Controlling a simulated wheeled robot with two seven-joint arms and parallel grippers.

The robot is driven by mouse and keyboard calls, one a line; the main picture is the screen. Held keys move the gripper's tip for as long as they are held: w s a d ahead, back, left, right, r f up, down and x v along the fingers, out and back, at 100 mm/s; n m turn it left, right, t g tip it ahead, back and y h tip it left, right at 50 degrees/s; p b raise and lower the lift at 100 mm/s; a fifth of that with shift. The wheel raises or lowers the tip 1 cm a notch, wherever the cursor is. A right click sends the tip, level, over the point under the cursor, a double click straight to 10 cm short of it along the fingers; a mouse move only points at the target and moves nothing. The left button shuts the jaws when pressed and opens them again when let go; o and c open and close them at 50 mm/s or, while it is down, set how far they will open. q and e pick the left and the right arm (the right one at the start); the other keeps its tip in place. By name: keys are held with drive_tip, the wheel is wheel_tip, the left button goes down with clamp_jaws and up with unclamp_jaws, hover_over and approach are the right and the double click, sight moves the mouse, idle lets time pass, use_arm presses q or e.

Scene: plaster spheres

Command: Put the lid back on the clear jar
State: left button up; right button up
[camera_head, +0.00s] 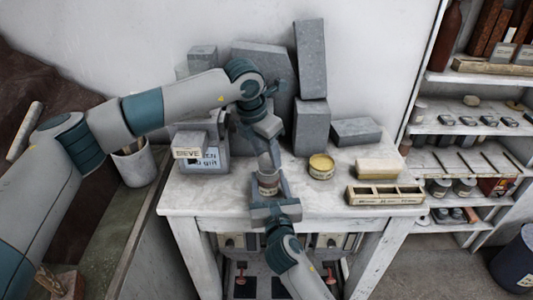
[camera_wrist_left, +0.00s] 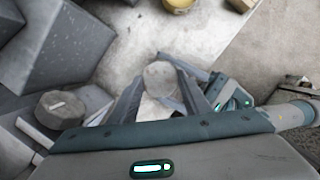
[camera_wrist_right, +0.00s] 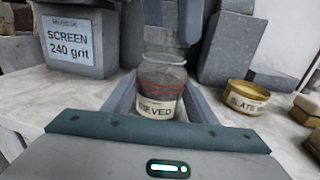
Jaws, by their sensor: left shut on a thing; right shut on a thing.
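The clear jar (camera_wrist_right: 160,95) stands upright on the worktop, with dark contents and a cream label ending in "EVED". It also shows in the head view (camera_head: 268,184). My right gripper (camera_head: 268,190) is shut around its sides from the front. My left gripper (camera_head: 265,150) comes from above and is shut on the pale round lid (camera_wrist_left: 160,76), which also shows in the head view (camera_head: 265,161). The lid is directly over the jar's mouth, very close to it. I cannot tell whether they touch; the left fingers partly hide the lid.
A yellow tin (camera_head: 320,167), a cream block (camera_head: 379,169) and a compartment tray (camera_head: 385,196) stand to the right. Grey blocks (camera_head: 311,125) stand behind. A labelled grey box (camera_wrist_right: 75,40) is on the left. The white worktop (camera_head: 210,197) is bare at front left.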

use_arm(q)
drive_tip(key=shift+f, duration=0.55)
